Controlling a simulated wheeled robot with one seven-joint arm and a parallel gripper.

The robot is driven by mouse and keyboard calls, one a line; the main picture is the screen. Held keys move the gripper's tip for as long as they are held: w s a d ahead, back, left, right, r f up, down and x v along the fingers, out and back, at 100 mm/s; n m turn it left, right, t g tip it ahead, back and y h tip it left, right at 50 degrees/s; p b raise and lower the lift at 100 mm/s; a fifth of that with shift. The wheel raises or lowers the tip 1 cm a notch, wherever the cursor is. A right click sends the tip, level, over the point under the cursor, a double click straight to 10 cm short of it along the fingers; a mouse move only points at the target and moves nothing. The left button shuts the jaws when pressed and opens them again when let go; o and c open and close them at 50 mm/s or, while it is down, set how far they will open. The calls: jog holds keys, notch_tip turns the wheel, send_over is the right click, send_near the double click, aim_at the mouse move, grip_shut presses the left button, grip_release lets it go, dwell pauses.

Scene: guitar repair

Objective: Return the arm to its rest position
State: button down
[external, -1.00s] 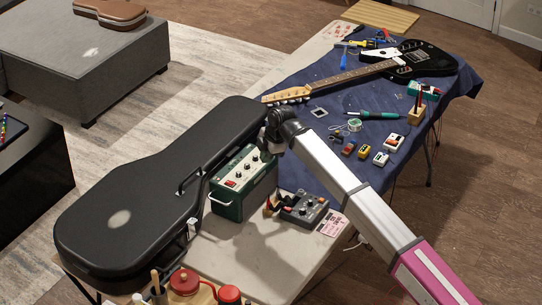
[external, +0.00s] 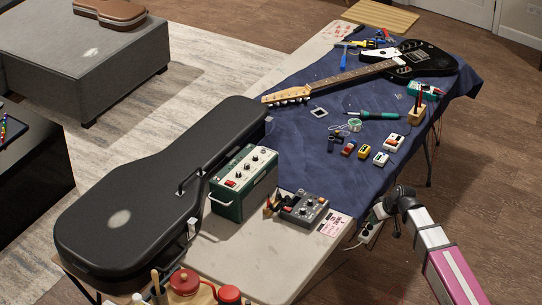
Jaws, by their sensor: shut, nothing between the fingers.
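My arm is at the lower right of the external view, with its white and magenta links coming up from the bottom right corner. My gripper (external: 381,212) is at the dark end of the arm, beside the table's right edge. It is shut and holds nothing that shows. Its fingertips are small and partly hidden by the dark wrist.
The table (external: 265,262) holds a black guitar case (external: 120,205), a green amplifier (external: 243,183), a grey pedal (external: 304,209) and a blue cloth (external: 300,150). A black guitar (external: 425,60) and several small pedals lie on the cloth. A power strip (external: 372,225) is near my gripper.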

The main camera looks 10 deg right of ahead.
jog(key=s+d+f+m+g+h, duration=0.1)
jog(key=s+d+f+g+h, duration=0.1)
jog(key=s+f, duration=0.6)
jog(key=s+d+f+m+g+h, duration=0.2)
jog(key=s+d+f, duration=0.2)
jog(key=s+f, duration=0.5)
jog(key=s, duration=0.6)
jog(key=shift+s+d+g+h, duration=0.25)
jog(key=shift+d+g+h, duration=0.05)
